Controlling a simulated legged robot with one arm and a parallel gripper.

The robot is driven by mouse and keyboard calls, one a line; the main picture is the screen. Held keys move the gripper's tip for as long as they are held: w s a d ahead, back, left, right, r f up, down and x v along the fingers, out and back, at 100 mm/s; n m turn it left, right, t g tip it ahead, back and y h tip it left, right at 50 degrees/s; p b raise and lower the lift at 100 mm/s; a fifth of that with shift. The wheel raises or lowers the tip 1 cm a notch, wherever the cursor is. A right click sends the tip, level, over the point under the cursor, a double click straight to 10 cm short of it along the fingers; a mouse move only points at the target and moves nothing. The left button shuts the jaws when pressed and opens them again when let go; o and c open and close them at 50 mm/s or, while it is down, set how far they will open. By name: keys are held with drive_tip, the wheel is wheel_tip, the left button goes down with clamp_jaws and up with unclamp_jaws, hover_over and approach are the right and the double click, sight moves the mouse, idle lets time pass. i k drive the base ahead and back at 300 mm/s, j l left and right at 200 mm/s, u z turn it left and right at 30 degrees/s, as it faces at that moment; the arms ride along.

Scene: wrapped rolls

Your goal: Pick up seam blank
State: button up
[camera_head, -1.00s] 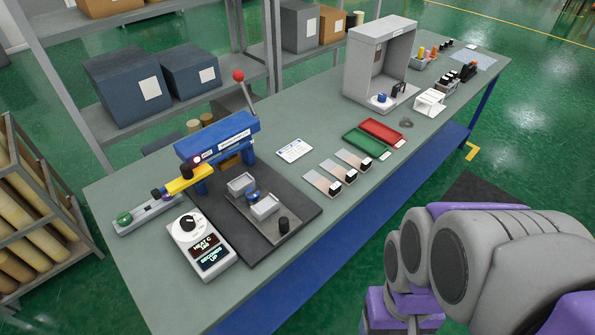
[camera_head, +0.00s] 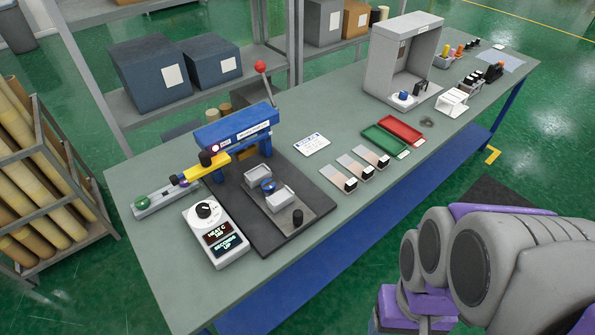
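Several seam blanks lie in a row on the grey-green bench, flat pale strips each with a black block at the front end. The left one (camera_head: 333,177), the middle one (camera_head: 352,165) and the right one (camera_head: 369,154) lie apart, side by side, in front of a white card. My arm shows at the lower right, folded, beyond the bench's front edge. My gripper's fingers are not in view, and nothing shows held.
A blue press (camera_head: 238,125) with a red-knobbed lever stands left of the strips, beside a control box (camera_head: 215,232). A green tray (camera_head: 384,141) and a red tray (camera_head: 401,129) lie right of them. A grey booth (camera_head: 401,62) stands behind. Floor in front is clear.

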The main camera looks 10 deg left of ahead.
sight(363, 174)
drive_tip(key=i+z, duration=0.45)
drive_tip(key=i+j+z, duration=0.1)
drive_tip(key=i+z, duration=0.3)
